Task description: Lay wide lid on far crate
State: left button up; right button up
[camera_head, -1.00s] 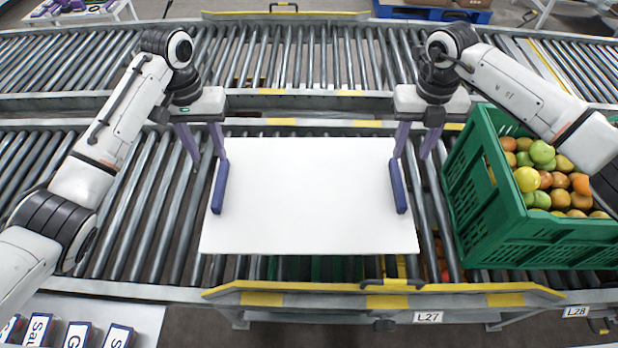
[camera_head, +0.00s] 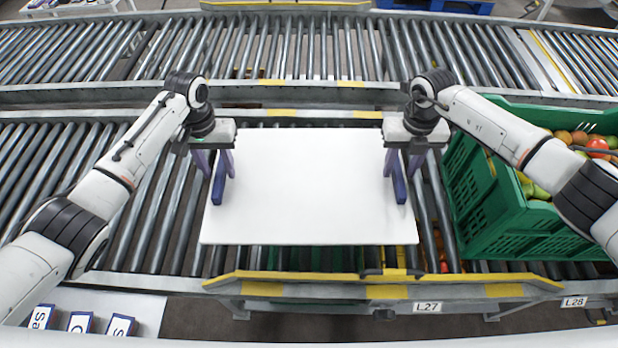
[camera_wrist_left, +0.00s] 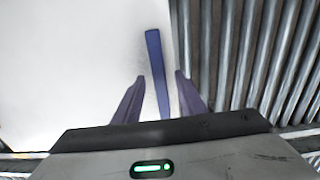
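The wide lid (camera_head: 310,190) is a flat white board with a blue bar handle near each short side. It lies level over the near conveyor; what bears it is hidden. My left gripper (camera_head: 218,174) is open, its fingers either side of the left handle (camera_head: 217,188). In the left wrist view, the handle (camera_wrist_left: 157,70) runs between the fingers (camera_wrist_left: 160,78) with gaps on both sides. My right gripper (camera_head: 401,175) looks open around the right handle (camera_head: 398,186). Green crate parts (camera_head: 310,258) show below the lid's near edge; I cannot tell which crate is the far one.
A green crate (camera_head: 490,215) of mixed fruit stands close to the right of the lid, under my right arm. The near conveyor's rollers (camera_head: 150,215) are bare on the left. The far conveyor (camera_head: 300,50) is empty.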

pick_arm(q)
jog(key=shift+f, duration=0.1)
grip_shut()
pick_arm(e)
grip_shut()
